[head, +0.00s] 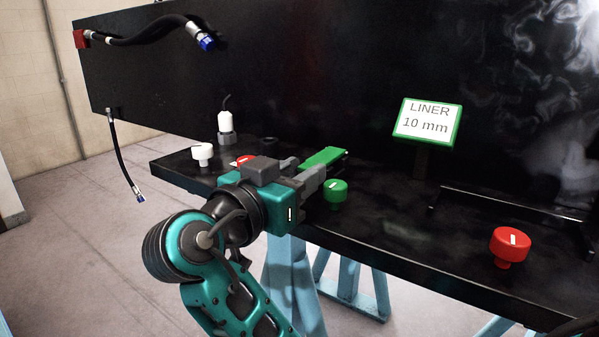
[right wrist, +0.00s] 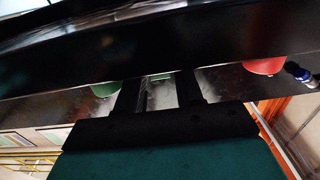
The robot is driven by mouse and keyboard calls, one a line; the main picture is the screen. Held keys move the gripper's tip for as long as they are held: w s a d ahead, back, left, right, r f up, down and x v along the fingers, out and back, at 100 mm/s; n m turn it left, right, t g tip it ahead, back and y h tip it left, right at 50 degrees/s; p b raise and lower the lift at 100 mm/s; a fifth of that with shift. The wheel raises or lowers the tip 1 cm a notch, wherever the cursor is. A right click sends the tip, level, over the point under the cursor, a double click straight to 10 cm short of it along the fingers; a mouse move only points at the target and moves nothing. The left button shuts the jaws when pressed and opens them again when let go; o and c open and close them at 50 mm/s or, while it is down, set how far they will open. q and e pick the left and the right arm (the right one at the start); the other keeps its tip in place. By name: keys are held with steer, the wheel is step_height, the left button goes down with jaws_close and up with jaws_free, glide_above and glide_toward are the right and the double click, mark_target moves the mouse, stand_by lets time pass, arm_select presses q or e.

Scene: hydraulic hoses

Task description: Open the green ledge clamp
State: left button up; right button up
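A flat green piece (head: 323,157), which looks like the green ledge clamp, lies on the black ledge. A green knob with a white mark (head: 335,193) stands just in front of it. My right gripper (head: 305,170) is at the ledge, its fingers apart and pointing toward the flat green piece. In the right wrist view the two dark fingers (right wrist: 158,88) are apart, with a bit of the green piece (right wrist: 160,76) showing beyond the gap. The green knob (right wrist: 105,90) is outside the fingers at left. Contact cannot be told. My left gripper is not in view.
Another red knob (head: 511,244) stands at right. A sign (head: 427,121) reads "LINER 10 mm". Hoses (head: 150,32) hang at left.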

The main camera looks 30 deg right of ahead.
jaws_close()
stand_by(0.3)
steer(key=shift+r, duration=0.1)
